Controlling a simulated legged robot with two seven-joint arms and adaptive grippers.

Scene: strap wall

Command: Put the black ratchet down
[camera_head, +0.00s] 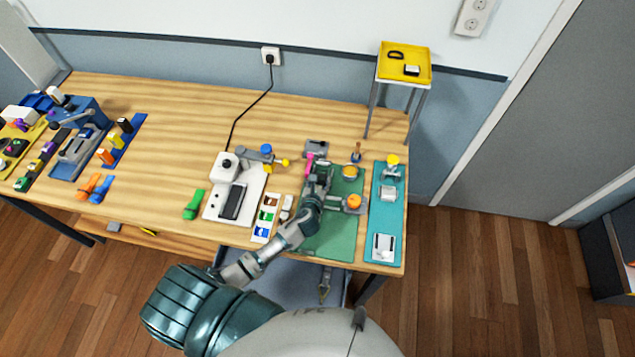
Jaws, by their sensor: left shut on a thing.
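My left gripper (318,181) is over the back left part of the green mat (328,235), at the right half of the workbench. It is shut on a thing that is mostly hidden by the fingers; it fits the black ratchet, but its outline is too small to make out. I cannot tell whether the held thing touches the mat.
An orange round thing (354,201) on a grey fixture stands close to the right of the gripper. A pink piece (309,160) is close behind left. A teal mat (384,220) lies right, a white device (234,200) left. The mat's front is clear.

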